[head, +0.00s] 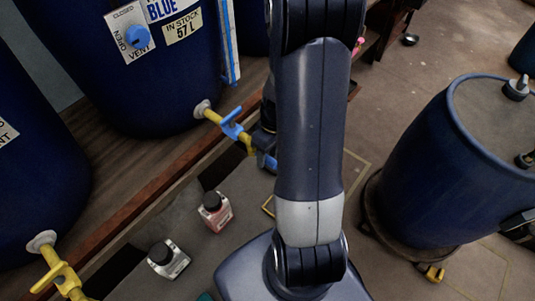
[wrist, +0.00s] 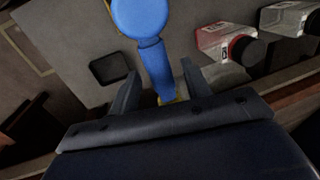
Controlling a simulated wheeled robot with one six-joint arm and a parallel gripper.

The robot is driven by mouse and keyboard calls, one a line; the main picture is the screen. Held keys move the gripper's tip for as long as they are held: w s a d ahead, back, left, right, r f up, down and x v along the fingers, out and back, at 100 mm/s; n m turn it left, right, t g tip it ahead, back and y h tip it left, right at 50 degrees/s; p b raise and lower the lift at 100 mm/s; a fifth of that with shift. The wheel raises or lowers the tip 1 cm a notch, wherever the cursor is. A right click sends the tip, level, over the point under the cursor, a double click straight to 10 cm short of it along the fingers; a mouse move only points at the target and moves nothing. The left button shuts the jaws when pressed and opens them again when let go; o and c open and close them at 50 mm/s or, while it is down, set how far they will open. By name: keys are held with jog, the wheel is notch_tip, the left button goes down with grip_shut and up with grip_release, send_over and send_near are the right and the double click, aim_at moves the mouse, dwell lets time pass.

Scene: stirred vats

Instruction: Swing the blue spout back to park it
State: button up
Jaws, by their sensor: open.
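The vat labelled BLUE (head: 165,85) stands at the upper left in the head view. Its yellow spout (head: 213,115) juts from a pale collar low on the vat, toward the right and front, and carries a blue handle (head: 235,130). My gripper (head: 263,156) is at the outer end of the spout, partly hidden by my arm. In the wrist view my gripper (wrist: 160,78) is open, with a blue round-headed part (wrist: 150,40) between its fingers and a bit of yellow below. I cannot tell whether either finger touches it.
A red-labelled bottle (head: 215,211) and a white-labelled bottle (head: 168,259) with black caps stand on the floor below the wooden ledge (head: 130,225). A second yellow spout (head: 58,270) shows at lower left. A blue drum (head: 440,165) stands on the right.

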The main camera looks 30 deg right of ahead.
jog(key=shift+f, duration=0.1)
jog(key=shift+c, duration=0.5)
grip_shut()
